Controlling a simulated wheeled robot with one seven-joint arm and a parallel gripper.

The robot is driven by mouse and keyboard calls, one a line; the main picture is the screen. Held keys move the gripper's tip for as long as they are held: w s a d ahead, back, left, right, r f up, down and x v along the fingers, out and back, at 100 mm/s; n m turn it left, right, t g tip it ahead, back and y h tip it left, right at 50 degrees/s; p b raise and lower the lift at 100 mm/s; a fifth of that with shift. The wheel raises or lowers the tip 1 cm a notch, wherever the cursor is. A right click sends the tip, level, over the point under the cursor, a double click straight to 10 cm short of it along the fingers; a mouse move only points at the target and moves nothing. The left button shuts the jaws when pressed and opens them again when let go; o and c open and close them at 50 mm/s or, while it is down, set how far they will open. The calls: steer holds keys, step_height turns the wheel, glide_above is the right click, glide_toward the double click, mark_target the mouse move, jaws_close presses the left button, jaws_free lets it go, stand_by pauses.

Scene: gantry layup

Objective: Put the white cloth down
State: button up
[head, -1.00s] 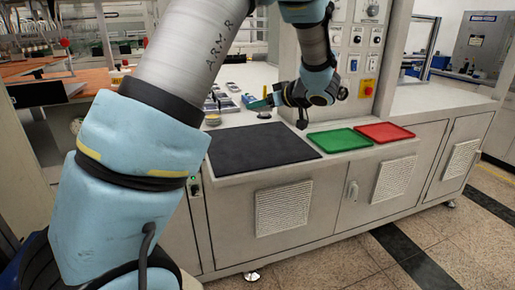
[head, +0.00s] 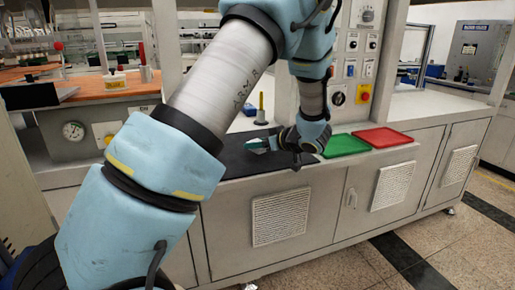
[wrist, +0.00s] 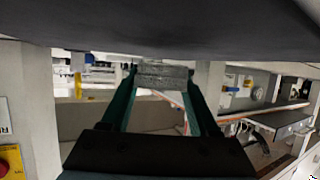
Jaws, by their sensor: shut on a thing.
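My gripper (head: 258,145) is low over the black mat (head: 232,166) on the bench in the head view. In the wrist view, my gripper (wrist: 162,78) has its two green fingers on either side of a grey, textured piece, the cloth (wrist: 163,75). It looks grey rather than white here. The fingers are shut on it. The dark surface of the mat (wrist: 160,30) fills the top of the wrist view, close to the fingertips. I cannot tell whether the cloth touches the mat. The cloth cannot be made out in the head view.
A green tray (head: 345,145) and a red tray (head: 384,137) lie right of the mat. A control panel column (head: 345,70) rises behind them. A yellow upright item (head: 261,103) stands behind my gripper. My arm hides part of the bench.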

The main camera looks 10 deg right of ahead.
steer(key=shift+f, duration=0.9)
steer(key=o, duration=1.3)
steer(key=shift+f, duration=0.15)
steer(key=shift+r, duration=0.2)
steer(key=b+v, duration=0.1)
steer(key=v, duration=1.1)
steer(key=shift+b, duration=0.4)
